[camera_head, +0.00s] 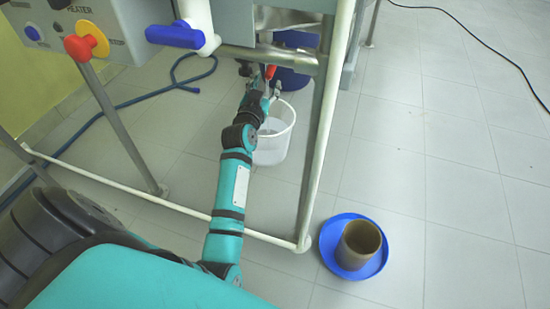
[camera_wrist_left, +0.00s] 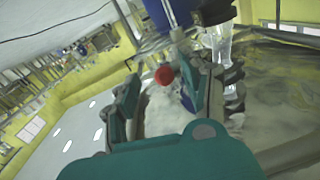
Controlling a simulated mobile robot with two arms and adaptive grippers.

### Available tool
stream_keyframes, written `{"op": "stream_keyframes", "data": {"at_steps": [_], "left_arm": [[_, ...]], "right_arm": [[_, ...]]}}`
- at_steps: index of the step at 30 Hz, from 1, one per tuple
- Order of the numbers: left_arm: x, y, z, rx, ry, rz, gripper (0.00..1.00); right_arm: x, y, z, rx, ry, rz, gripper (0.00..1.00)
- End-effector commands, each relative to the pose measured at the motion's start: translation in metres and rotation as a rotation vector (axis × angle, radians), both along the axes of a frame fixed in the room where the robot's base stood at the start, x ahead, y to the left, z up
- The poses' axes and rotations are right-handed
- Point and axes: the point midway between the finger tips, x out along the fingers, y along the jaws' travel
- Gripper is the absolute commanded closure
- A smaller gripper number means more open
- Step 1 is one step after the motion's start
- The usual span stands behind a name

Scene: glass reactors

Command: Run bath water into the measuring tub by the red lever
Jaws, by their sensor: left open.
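The red lever (camera_head: 270,71) sits under the frame, above the white measuring tub (camera_head: 276,140), which stands partly behind my left arm. My left gripper (camera_head: 267,86) is open at the lever. In the left wrist view the rounded red end of the lever (camera_wrist_left: 164,75) shows between the two spread fingers of my left gripper (camera_wrist_left: 160,95). I cannot tell whether a finger touches it. The inside of the tub and any water in it cannot be made out. My right gripper is not in view.
A blue-handled valve (camera_head: 175,36) and a panel with a red knob (camera_head: 80,48) are at upper left. White frame rails (camera_head: 312,160) run close to my arm. A blue dish (camera_head: 334,262) with a brown cup (camera_head: 361,243) stands at right.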

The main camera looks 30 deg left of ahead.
Motion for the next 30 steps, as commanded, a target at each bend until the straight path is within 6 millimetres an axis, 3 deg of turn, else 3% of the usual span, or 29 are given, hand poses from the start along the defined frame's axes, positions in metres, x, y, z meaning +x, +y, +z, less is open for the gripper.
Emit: {"op": "stream_keyframes", "data": {"at_steps": [12, 20, 30], "left_arm": [[-0.078, -0.028, 0.002, -0.003, 0.014, -0.009, 0.53], [-0.085, -0.07, -0.028, -0.052, 0.217, -0.129, 0.53], [-0.116, -0.115, -0.068, -0.106, 0.462, -0.23, 0.53]], "right_arm": [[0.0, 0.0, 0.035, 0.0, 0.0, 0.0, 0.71], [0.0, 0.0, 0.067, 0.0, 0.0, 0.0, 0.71], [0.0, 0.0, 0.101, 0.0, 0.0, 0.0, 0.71]]}}
